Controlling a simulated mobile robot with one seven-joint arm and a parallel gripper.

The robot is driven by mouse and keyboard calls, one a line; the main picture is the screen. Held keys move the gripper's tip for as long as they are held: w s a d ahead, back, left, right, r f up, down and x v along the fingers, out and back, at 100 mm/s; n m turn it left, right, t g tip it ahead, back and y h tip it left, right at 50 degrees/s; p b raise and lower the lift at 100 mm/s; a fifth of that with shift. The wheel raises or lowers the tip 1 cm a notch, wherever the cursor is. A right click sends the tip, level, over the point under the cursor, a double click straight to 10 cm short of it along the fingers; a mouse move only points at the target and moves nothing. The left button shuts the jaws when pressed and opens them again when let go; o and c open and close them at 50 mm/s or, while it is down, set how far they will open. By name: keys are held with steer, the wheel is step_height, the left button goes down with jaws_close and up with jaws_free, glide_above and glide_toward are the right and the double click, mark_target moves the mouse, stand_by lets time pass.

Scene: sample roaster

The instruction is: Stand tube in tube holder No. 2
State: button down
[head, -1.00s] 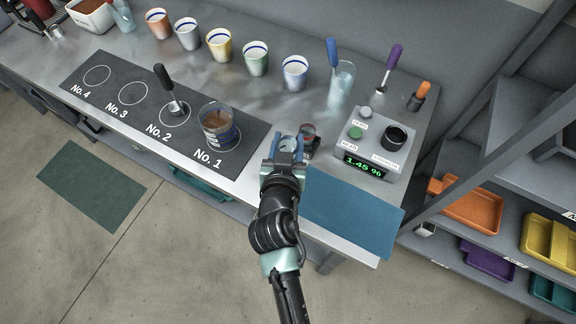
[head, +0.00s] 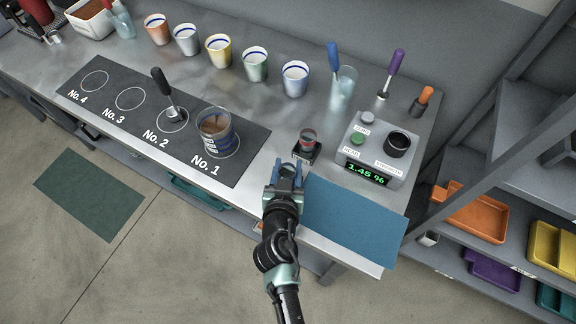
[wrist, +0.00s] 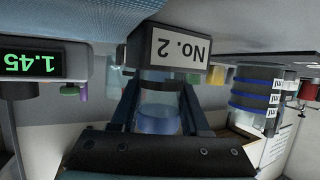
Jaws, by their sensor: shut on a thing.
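My gripper (head: 286,168) is at the table's front edge, just left of the blue mat, pointing towards the back. Its jaws are apart and shut on a clear tube, which shows between the fingers in the wrist view (wrist: 160,118) with a pale blue part. The tube is hard to make out in the head view. Tube holder No. 2 (wrist: 178,48) is right beyond the fingertips, its label upside down in the wrist view. In the head view, a small dark block (head: 303,155) stands just beyond my gripper, with a clear, dark-red-topped piece over it.
The strength meter (head: 372,160) reading 1.45 % stands right of the holder, behind the blue mat (head: 350,222). The black numbered strip (head: 250,160) lies left, with a filled glass (head: 214,135) on No. 1. Several cups and a beaker (head: 343,88) stand behind.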

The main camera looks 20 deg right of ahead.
steer(key=shift+c, duration=2)
jaws_free()
